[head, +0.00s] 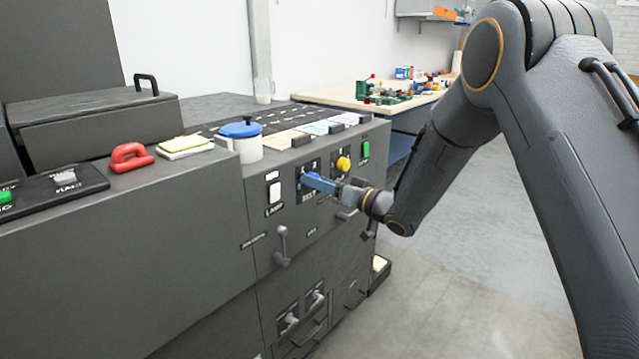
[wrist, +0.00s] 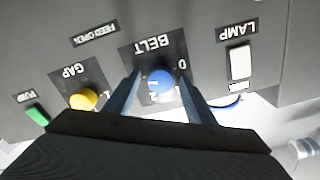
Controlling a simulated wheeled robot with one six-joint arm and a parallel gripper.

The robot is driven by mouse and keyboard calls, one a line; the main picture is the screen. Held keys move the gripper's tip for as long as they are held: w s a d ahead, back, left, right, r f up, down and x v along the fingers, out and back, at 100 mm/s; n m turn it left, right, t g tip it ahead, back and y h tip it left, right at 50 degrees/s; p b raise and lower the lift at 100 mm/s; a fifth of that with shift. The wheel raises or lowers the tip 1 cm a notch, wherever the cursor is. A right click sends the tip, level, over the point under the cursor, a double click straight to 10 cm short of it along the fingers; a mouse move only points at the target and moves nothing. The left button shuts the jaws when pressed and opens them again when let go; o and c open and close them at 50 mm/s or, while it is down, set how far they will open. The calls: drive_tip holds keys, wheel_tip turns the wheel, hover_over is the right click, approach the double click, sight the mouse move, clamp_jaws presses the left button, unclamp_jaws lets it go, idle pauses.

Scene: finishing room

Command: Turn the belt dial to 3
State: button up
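The belt dial is a round blue knob (wrist: 160,80) on a dark plate lettered BELT, which appears upside down in the wrist view. A 0 and a partly covered 2 show beside it. A small pale mark shows on the knob, but I cannot read its setting for sure. My gripper (wrist: 161,92) is open, with one finger on each side of the knob and a narrow gap showing to each.
The yellow gap knob (wrist: 83,99) and the green button (wrist: 37,114) sit beside the dial plate. The white lamp switch (wrist: 240,62) is on its other side. A lever (head: 282,246) sticks out lower on the panel. Open floor (head: 460,270) lies to the right.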

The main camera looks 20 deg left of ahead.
drive_tip(key=v, duration=0.7)
drive_tip(key=shift+s+d, duration=0.2)
drive_tip(key=shift+d, duration=0.15)
drive_tip(key=d+m+t+h+p, duration=0.4)
drive_tip(key=d+h, duration=0.8)
drive_tip(key=d, duration=1)
drive_tip(key=s+d+f+m+g+h+p, duration=0.1)
drive_tip(key=s+d+m+g+h, duration=0.15)
drive_tip(key=s+d, duration=0.55)
drive_tip(key=s+d+f+m+g+h+p, duration=0.15)
drive_tip(key=s+d+g, duration=0.3)
drive_tip(key=s, duration=0.55)
drive_tip(key=s+d+r+g, duration=0.2)
drive_tip(key=s+g, duration=0.2)
drive_tip(key=s, duration=1.1)
drive_tip(key=shift+d, duration=0.2)
